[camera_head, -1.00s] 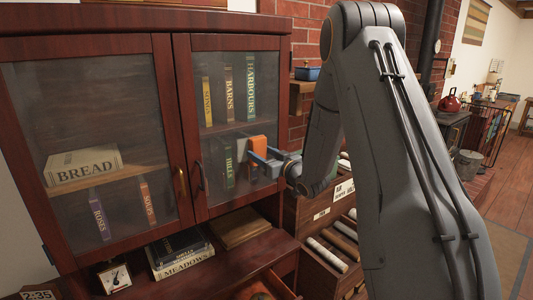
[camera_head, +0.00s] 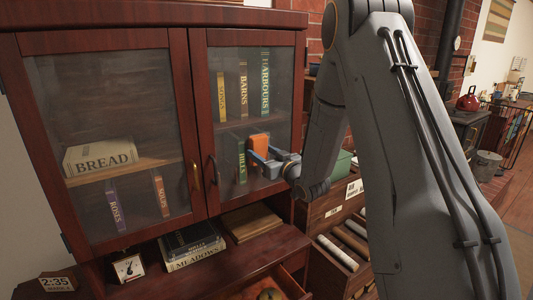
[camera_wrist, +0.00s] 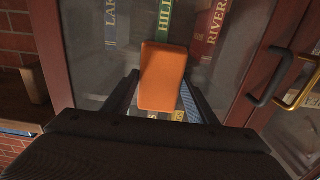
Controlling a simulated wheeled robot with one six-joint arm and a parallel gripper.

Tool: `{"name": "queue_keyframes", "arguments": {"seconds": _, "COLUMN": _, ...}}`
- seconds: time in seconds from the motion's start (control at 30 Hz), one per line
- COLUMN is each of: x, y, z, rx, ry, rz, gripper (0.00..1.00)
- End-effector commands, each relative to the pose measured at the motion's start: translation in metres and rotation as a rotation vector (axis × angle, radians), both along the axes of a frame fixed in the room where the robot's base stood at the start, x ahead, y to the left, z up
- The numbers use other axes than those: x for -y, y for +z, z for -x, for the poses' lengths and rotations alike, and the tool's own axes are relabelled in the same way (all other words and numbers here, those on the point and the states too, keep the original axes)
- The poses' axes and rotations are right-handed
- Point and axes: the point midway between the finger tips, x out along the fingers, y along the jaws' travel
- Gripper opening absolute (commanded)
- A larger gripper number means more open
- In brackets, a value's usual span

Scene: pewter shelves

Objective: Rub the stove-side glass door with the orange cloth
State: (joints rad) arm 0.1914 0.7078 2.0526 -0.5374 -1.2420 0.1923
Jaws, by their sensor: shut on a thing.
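The orange cloth (camera_head: 259,143) is a folded block-like pad held between the fingers of my gripper (camera_head: 263,156). It also shows in the wrist view (camera_wrist: 163,76), between the two dark fingers of my gripper (camera_wrist: 158,98). The stove-side glass door (camera_head: 281,50) is the right door of a dark red wooden cabinet, and it is closed. The cloth is in front of the lower middle of its glass, right of the green HILLS book. I cannot tell whether it touches the pane. The wrist view shows the door's glass (camera_wrist: 232,70) close behind the cloth.
The left glass door (camera_head: 100,110) is closed, with a brass handle (camera_head: 196,176) beside the right door's dark handle (camera_head: 212,172). Books and a clock (camera_head: 128,267) stand on the ledge below. An open drawer (camera_head: 290,284) juts out under it. A stove (camera_head: 468,125) stands far right.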

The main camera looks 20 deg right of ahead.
Motion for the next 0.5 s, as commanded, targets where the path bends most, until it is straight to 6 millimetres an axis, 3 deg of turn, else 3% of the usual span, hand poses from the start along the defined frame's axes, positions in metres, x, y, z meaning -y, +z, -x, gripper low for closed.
{"name": "queue_keyframes", "arguments": {"seconds": 0.23, "x": -0.020, "y": 0.000, "z": 0.005, "rx": 0.000, "ry": 0.002, "rz": 0.001, "gripper": 0.31}}
{"name": "queue_keyframes", "arguments": {"seconds": 0.5, "x": -0.023, "y": 0.008, "z": 0.006, "rx": 0.001, "ry": 0.001, "rz": 0.001, "gripper": 0.31}}
